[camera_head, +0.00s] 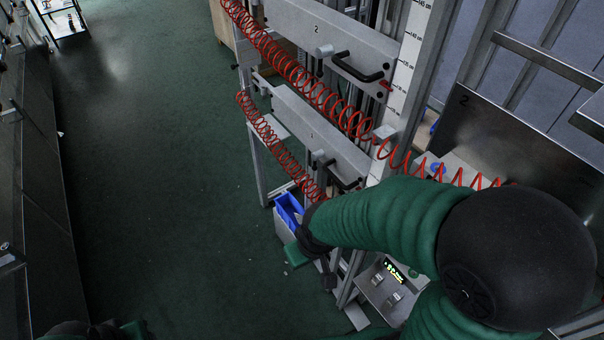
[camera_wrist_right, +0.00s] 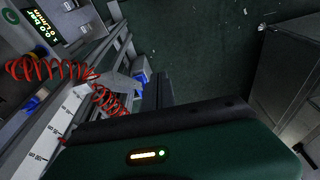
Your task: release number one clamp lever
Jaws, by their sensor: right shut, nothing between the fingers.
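The lower metal plate (camera_head: 311,131), marked with a small numeral that looks like 1, carries a dark clamp lever (camera_head: 343,183) at its right end. My right forearm and wrist partly hide this lever. The upper plate (camera_head: 335,35), marked 2, has a black lever (camera_head: 357,68) sticking out to the right. My right gripper (camera_head: 328,275) hangs below and left of the lower lever, apart from it, pointing down. In the right wrist view its dark fingers (camera_wrist_right: 157,92) are together and empty. A dark and green part of my left gripper (camera_head: 105,330) shows at the bottom edge; its fingers are unclear.
A blue bin (camera_head: 289,209) is beside my right wrist. A small control box (camera_head: 388,284) with a lit display sits below my right arm. Green floor (camera_head: 160,190) is open at left.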

